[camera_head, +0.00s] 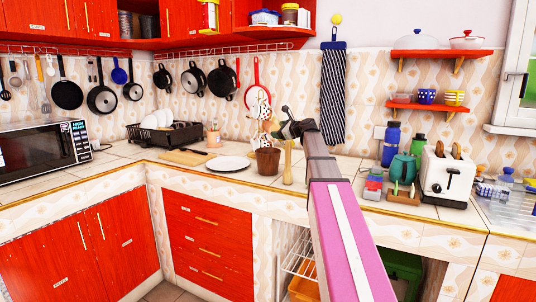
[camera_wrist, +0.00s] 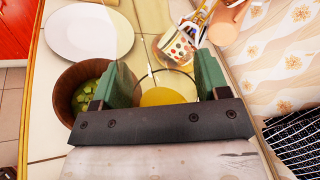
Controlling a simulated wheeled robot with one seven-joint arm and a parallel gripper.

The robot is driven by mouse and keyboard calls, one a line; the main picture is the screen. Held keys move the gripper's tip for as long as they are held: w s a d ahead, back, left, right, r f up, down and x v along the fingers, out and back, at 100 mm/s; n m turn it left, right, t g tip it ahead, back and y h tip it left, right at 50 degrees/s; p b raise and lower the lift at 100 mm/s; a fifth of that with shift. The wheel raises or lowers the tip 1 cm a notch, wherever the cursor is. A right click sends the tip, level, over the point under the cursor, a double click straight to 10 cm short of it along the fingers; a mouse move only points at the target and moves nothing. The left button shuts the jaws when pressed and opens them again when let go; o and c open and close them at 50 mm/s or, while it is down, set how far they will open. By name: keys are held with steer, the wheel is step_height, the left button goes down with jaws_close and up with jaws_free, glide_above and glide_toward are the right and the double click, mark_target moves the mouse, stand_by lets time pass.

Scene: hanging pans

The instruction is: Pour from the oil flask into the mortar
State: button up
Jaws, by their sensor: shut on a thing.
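My gripper (camera_wrist: 160,86) has its green fingers on both sides of the oil flask (camera_wrist: 163,96), a clear glass vessel with yellow oil. It is shut on the flask. The flask's lower part is hidden and its tilt is hard to tell. The mortar (camera_wrist: 67,92), a brown wooden bowl with green pieces inside, stands just left of the flask in the wrist view. In the head view the mortar (camera_head: 267,161) stands on the counter, and my gripper (camera_head: 292,128) is above it and slightly right.
A white plate (camera_head: 228,163) lies left of the mortar. Dotted mugs (camera_wrist: 180,48) hang on a stand close behind the flask. A slim tan upright thing (camera_head: 288,163) shows right of the mortar. A striped cloth (camera_head: 346,97) hangs on the wall. A toaster (camera_head: 447,174) stands at right.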

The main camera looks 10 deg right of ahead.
steer(key=r+m, duration=0.2)
steer(key=r, duration=0.1)
steer(key=d+r+m+y, duration=0.1)
steer(key=m, duration=0.1)
steer(key=shift+w+r+t, duration=0.15)
steer(key=shift+w+t, duration=0.1)
steer(key=shift+t, duration=0.05)
steer(key=shift+d+f+m+b, duration=0.1)
steer(key=shift+f+m+b, duration=0.2)
steer(key=shift+m, duration=0.1)
steer(key=shift+d+m+t+y, duration=0.1)
steer(key=shift+m+t+y, duration=0.2)
steer(key=shift+m, duration=0.2)
steer(key=shift+r, duration=0.1)
